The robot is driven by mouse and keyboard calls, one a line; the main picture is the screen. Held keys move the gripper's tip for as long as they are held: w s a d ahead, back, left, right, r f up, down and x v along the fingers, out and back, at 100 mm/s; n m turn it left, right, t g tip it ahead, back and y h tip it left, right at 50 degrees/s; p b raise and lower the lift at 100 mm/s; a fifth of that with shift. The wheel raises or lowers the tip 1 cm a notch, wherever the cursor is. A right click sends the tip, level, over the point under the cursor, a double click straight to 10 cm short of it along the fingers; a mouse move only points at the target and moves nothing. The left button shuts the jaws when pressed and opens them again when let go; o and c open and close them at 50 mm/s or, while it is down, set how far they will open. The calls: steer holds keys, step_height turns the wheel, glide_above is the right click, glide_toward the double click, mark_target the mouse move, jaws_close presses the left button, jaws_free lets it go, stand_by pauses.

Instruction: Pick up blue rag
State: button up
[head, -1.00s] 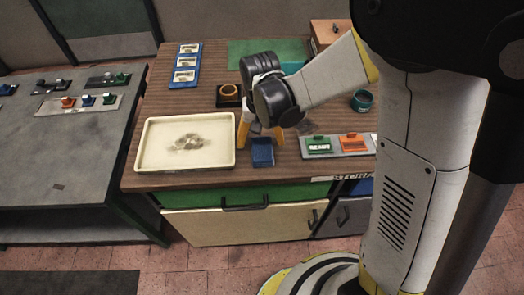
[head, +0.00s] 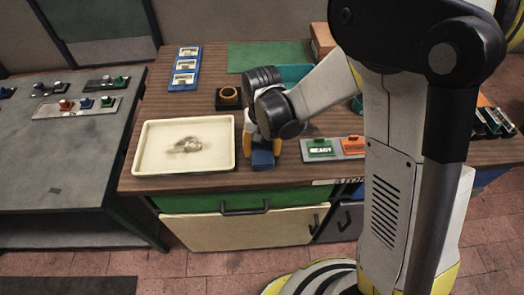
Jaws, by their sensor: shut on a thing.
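The blue rag (head: 262,159) is a small blue piece near the front edge of the wooden table, just right of the cream tray. My gripper (head: 262,148) points down over it, with an orange finger on either side. The gripper is shut on the rag, which looks bunched between the fingers. The wrist and fingers hide its upper part. I cannot tell whether the rag is clear of the tabletop.
The cream tray (head: 147,160) with a greyish smear lies close on the left. Green and orange labelled blocks (head: 320,147) sit on a strip at the right. A dark holder with an orange ring (head: 228,98) stands behind. A grey bench (head: 60,155) is farther left.

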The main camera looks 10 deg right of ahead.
mark_target(264, 148)
steer(key=r, duration=0.1)
steer(key=r+p, duration=0.1)
steer(key=r, duration=0.1)
steer(key=r+p, duration=0.1)
steer(key=shift+d+r, duration=0.25)
steer(key=shift+r, duration=0.15)
steer(key=s+d+r+p, duration=0.2)
steer(key=d+r, duration=0.4)
steer(key=d, duration=0.5)
steer(key=shift+s+p, duration=0.2)
steer(key=shift+p, duration=0.1)
